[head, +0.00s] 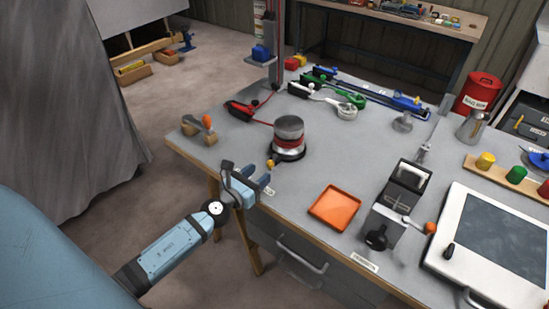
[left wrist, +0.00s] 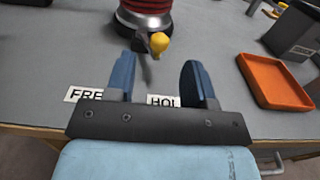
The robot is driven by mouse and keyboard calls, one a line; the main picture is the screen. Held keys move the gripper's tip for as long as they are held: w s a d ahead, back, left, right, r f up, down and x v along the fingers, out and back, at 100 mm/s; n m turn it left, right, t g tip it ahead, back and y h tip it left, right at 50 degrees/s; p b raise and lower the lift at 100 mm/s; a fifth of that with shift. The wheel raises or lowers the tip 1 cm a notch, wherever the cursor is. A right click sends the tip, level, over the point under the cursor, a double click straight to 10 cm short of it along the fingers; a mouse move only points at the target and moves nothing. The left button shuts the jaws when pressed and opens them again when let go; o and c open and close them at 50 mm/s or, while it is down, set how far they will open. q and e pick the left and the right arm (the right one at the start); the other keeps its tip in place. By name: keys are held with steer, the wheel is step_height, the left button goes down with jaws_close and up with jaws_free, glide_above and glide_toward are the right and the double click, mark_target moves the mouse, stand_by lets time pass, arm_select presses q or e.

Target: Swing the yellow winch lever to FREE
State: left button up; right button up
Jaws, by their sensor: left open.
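The winch (head: 288,140) is a silver-topped drum with red line around it on a dark base, near the bench's front edge. Its yellow lever (head: 270,164) sticks out toward the front; in the left wrist view the yellow knob (left wrist: 158,43) points toward me, above the HOLD label (left wrist: 161,101). The FREE label (left wrist: 84,95) lies to the left, and both labels are partly hidden by my gripper. My left gripper (head: 250,173) is open and empty at the bench edge, just short of the knob, which shows between and beyond its fingertips (left wrist: 157,65). My right gripper is out of view.
An orange tray (head: 335,207) lies right of the winch. A wooden block with an orange-knobbed lever (head: 199,129) stands to the left. A red-handled tool (head: 247,110) lies behind. A grey device with an orange knob (head: 407,187) stands further right.

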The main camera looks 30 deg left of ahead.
mark_target(268, 165)
arm_select(q)
steer(key=w, duration=0.6)
steer(key=shift+w+d, duration=0.2)
steer(key=shift+w, duration=0.1)
steer(key=shift+w+d, duration=0.1)
steer(key=shift+w, duration=0.65)
steer(key=shift+c, duration=0.2)
